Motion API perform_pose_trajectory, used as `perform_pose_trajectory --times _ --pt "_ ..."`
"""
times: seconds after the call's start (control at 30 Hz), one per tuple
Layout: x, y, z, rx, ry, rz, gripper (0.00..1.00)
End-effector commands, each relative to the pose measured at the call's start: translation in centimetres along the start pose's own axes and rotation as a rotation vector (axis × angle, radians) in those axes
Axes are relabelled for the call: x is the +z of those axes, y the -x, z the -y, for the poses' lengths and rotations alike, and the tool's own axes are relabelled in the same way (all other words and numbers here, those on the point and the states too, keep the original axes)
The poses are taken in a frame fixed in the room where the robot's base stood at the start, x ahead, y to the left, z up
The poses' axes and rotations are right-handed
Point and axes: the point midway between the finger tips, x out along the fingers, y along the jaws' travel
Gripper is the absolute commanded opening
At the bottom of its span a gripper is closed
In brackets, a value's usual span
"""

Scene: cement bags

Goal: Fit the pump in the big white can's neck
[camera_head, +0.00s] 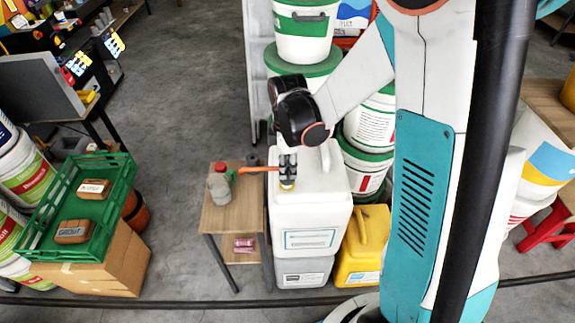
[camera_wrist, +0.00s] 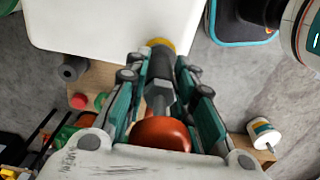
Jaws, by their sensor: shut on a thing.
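The big white can (camera_head: 315,215) stands upright on a grey-white container beside a small wooden table. Its top also fills the upper left of the wrist view (camera_wrist: 90,25). My gripper (camera_head: 287,172) points down over the can's left part and is shut on the pump. The pump's orange spout (camera_head: 255,169) sticks out to the left in the head view. In the wrist view my gripper's fingers (camera_wrist: 161,65) flank the pump's dark body, with the orange head (camera_wrist: 160,133) nearest. A yellow ring (camera_wrist: 160,43) shows at the pump's far end, against the can. The neck is hidden, so seating cannot be told.
A grey bottle (camera_head: 219,186) with a red cap stands on the wooden table (camera_head: 223,216) left of the can. A yellow canister (camera_head: 362,245) is close on the right. White buckets with green lids (camera_head: 303,60) are stacked behind. A green crate (camera_head: 122,180) lies far left.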

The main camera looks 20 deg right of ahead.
Motion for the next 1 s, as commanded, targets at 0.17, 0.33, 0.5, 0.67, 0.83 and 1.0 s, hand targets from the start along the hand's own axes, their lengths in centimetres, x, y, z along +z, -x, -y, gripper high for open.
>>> perform_pose_trajectory --times 0.17,0.33,0.5,0.67,0.83,1.0 --pt "0.0 -0.5 0.0 0.0 0.0 0.0 0.0" --pt "0.0 -0.4 0.0 0.0 0.0 0.0 0.47" --pt "0.0 -0.4 0.0 0.0 0.0 0.0 0.47" --pt "0.0 -0.3 0.0 0.0 0.0 0.0 0.47" --pt "0.0 1.0 0.0 0.0 0.0 0.0 0.47" --pt "0.0 4.1 0.0 0.0 0.0 0.0 0.47"
